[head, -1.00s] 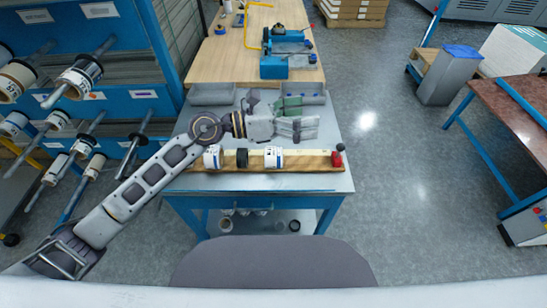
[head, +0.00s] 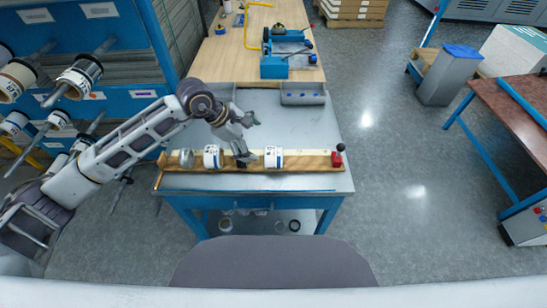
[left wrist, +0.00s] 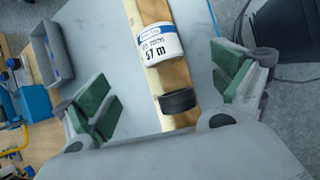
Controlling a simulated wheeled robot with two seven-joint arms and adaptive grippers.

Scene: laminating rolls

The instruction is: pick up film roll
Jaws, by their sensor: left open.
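A wooden board (head: 310,159) lies along the front of the grey table. On it are a white roll with a blue-edged label (head: 212,157), a second white roll (head: 273,155) to its right, and a black ring between them. A greyish disc (head: 186,158) sits near the board's left end. My left gripper (head: 249,138) is open and empty, turned toward the board; one finger hides most of the black ring. In the left wrist view, the white roll marked "57 m" (left wrist: 158,46) and the black ring (left wrist: 178,102) lie between my spread green-padded fingers (left wrist: 163,92). The right gripper is out of view.
A red block with a black knob (head: 337,157) ends the board on the right. A grey bin (head: 302,95) stands at the table's back edge, near a blue device (head: 285,55). Racks with rolls on rods (head: 85,70) stand left. The table's right side is clear.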

